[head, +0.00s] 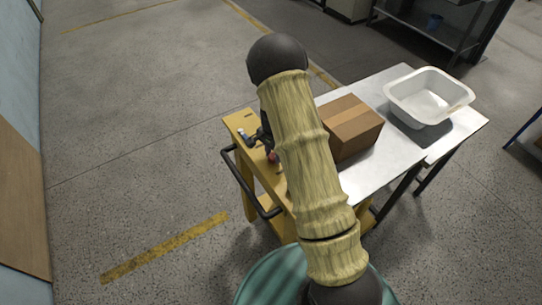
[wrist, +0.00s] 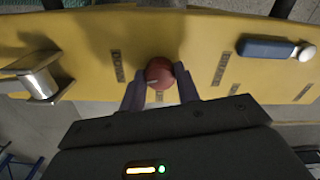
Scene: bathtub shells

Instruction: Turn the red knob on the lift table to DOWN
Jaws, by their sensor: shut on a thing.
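The red knob (wrist: 159,73) sits on the yellow panel of the lift table (wrist: 207,30) in the wrist view. My gripper (wrist: 160,84) has a fingertip on each side of the knob and is shut on it. A light pointer mark shows on the knob's lower left edge. In the head view the yellow lift table (head: 241,122) stands at the middle, and a bit of the red knob (head: 272,156) shows beside my arm, which covers much of the panel.
A blue-handled lever with a white end (wrist: 270,48) lies right of the knob, and a metal bracket (wrist: 38,76) is at left. A cardboard box (head: 352,127) and a white tub (head: 428,97) stand on the metal top. A black rail (head: 243,181) runs along the table's side.

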